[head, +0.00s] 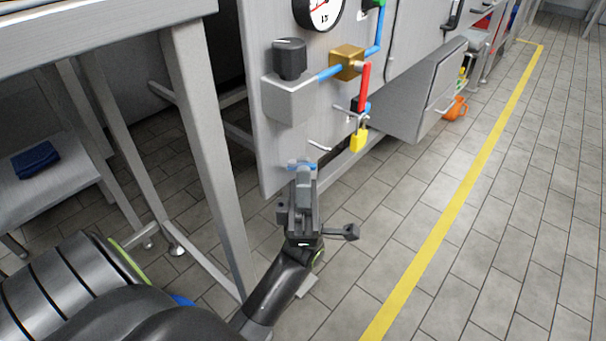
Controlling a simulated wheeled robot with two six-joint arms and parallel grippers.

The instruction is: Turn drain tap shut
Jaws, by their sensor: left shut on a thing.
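My left gripper (303,178) reaches up from the bottom of the head view to the lower part of the grey panel (288,135). Its jaws are shut on a small blue-ended piece, apparently the handle of the drain tap (294,163). Only the blue ends show beside the fingertips; the rest of the tap is hidden by the gripper, so I cannot tell its turn angle. My right gripper is not in view.
A metal table leg (205,140) stands close left. The tiled floor right (480,220) is clear.

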